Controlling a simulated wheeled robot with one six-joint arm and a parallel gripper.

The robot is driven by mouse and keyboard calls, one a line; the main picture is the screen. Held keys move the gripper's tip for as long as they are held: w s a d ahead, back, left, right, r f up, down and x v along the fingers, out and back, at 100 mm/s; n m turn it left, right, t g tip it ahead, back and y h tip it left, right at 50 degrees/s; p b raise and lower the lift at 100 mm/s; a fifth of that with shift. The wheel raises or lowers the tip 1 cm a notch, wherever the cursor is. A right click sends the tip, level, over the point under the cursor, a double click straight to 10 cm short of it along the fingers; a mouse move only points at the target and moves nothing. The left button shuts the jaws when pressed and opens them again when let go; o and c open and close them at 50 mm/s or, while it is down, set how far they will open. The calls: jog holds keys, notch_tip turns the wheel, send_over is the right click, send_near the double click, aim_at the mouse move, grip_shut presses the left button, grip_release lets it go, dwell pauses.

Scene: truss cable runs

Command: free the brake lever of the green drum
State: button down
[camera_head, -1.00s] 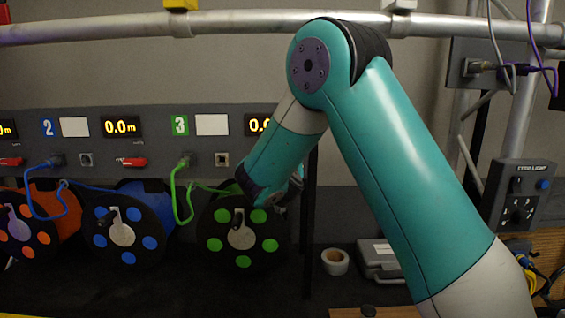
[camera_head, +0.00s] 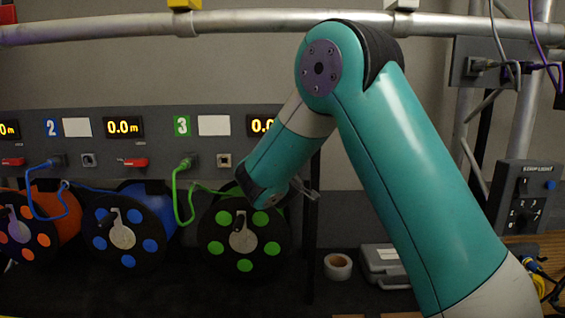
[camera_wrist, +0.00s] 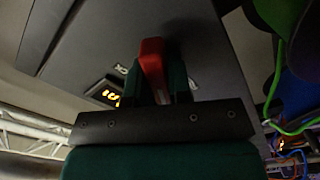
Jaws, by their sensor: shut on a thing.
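The green drum (camera_head: 243,241), a black reel with green spots, stands below panel section 3 in the head view. In the wrist view a red lever (camera_wrist: 152,58) stands out from the grey panel, and my gripper (camera_wrist: 157,82) is shut on it, a teal finger on each side. The same lever is hidden behind my arm in the head view. There, a pale part of my gripper (camera_head: 306,189) shows to the right of my wrist, above and right of the green drum. The lever's base is partly covered by the fingers.
Red levers (camera_head: 134,162) of the neighbouring sections sit under lit displays (camera_head: 123,127). A green cable (camera_head: 176,195) hangs from the section 3 socket. The blue drum (camera_head: 122,236) stands left of the green one. A tape roll (camera_head: 338,267) and grey case (camera_head: 383,265) lie right.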

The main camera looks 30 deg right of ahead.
jog(key=n, duration=0.3)
jog(key=n+p, duration=0.1)
jog(key=n, duration=0.1)
jog(key=shift+f+n, duration=0.25)
jog(key=shift+n, duration=0.05)
dwell(0.4)
jog(key=c, duration=1)
grip_release()
jog(key=shift+c, duration=0.2)
jog(key=shift+a, duration=0.1)
jog(key=b+v, duration=0.7)
jog(key=v, duration=1)
jog(key=shift+b, duration=0.4)
jog(key=shift+s+a, duration=0.1)
jog(key=shift+s, duration=0.05)
